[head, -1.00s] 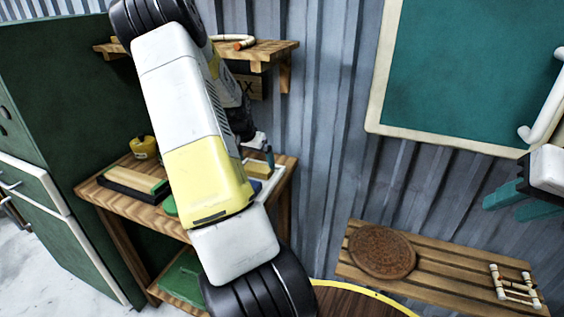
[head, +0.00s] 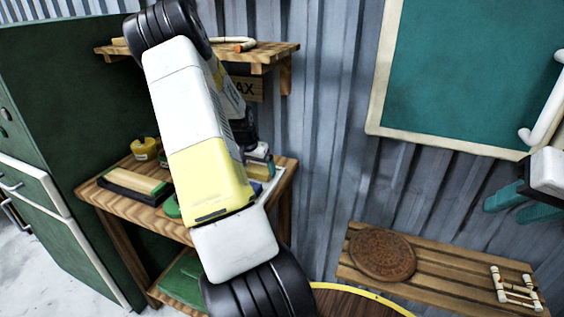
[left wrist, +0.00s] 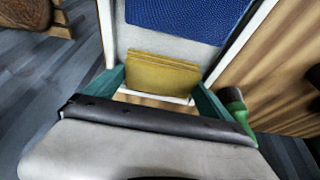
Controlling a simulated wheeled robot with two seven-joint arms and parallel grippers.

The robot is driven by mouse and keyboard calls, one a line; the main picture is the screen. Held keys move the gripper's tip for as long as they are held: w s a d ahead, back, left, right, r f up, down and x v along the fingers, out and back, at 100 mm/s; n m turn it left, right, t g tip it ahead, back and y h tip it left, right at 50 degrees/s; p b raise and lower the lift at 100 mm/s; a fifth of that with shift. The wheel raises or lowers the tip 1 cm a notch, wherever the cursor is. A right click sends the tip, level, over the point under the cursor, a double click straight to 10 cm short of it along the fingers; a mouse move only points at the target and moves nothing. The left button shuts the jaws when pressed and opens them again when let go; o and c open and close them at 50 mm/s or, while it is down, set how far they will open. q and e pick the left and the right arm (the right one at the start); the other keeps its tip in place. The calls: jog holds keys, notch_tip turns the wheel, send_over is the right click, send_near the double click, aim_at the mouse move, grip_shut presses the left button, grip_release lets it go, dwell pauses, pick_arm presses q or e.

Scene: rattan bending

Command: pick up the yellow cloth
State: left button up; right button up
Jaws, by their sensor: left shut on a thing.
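The yellow cloth (left wrist: 162,75) shows in the left wrist view as a folded, ribbed piece at the near end of a white tray. My left gripper (left wrist: 160,92) has one teal finger at each side of the cloth and is shut on it. The cloth is still low, at the tray. In the head view my left arm covers most of that spot, and I cannot make out the cloth there. My right gripper (head: 512,204) is at the right edge of the head view, empty, its teal fingers apart.
The white tray (left wrist: 108,35) also holds a blue cloth (left wrist: 188,18). It rests on a wooden shelf unit (head: 152,219) beside a green cabinet (head: 60,130). A yellow pot (head: 143,148) stands on the shelf. A slatted bench (head: 440,275) with a round woven mat (head: 382,255) is at right.

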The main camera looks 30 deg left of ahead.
aim_at(258, 168)
pick_arm(q)
jog(key=shift+r, duration=0.5)
jog(key=v, duration=0.2)
jog(key=shift+s+a+r, duration=0.1)
jog(key=shift+a+r, duration=0.1)
jog(key=shift+r, duration=0.2)
jog(key=s, duration=0.5)
jog(key=s+a+r, duration=0.1)
jog(key=s, duration=0.4)
jog(key=s+a, duration=0.1)
jog(key=s, duration=0.4)
jog(key=shift+r, duration=0.15)
jog(key=o, duration=0.8)
jog(key=shift+c, duration=0.2)
jog(key=c, duration=0.6)
jog(key=shift+c, duration=0.2)
